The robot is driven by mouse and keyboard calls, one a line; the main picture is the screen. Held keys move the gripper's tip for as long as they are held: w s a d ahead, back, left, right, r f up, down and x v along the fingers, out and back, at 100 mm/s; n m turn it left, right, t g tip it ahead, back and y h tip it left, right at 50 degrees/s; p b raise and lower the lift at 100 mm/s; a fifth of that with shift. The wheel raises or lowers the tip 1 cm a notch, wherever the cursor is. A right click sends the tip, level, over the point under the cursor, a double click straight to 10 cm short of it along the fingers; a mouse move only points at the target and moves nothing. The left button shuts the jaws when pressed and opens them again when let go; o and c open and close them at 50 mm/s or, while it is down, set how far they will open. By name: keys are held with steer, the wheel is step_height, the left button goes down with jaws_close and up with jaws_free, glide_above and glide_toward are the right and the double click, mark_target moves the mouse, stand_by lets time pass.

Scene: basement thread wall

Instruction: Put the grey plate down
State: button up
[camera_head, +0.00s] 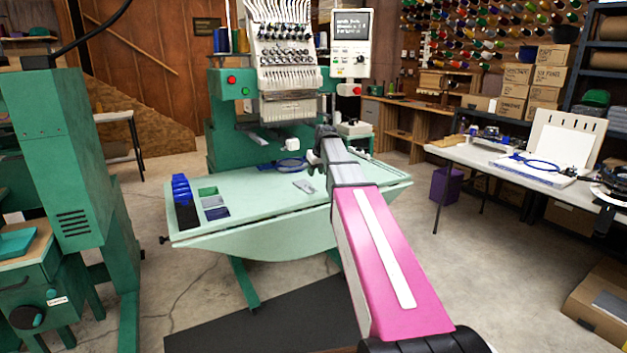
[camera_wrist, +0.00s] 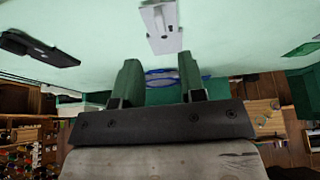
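The grey plate (camera_head: 303,186) lies flat on the pale green table (camera_head: 262,228) of the embroidery machine, near its middle. It also shows in the wrist view as a light grey plate (camera_wrist: 161,26) at the top, beyond my fingertips. My gripper (camera_wrist: 160,68) has its two green fingers apart, with nothing between them. In the head view my gripper (camera_head: 312,166) is small and partly hidden by my arm, just right of the plate. The plate is apart from the fingers.
A blue hoop (camera_head: 291,164) lies behind the plate, under the machine's needle head (camera_head: 290,108). A dark flat object (camera_wrist: 38,48) is at the wrist view's left. Table around the plate is mostly clear.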

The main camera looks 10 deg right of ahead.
steer(key=s+a+f+m+g+h, duration=0.1)
steer(key=s+a+f+m+g, duration=0.2)
steer(key=s+f, duration=2.6)
steer(key=s+g, duration=0.1)
steer(key=s, duration=0.3)
steer(key=shift+s+a+f+m+g+h, duration=0.2)
steer(key=shift+f+m+g+h, duration=0.1)
steer(key=shift+g, duration=0.1)
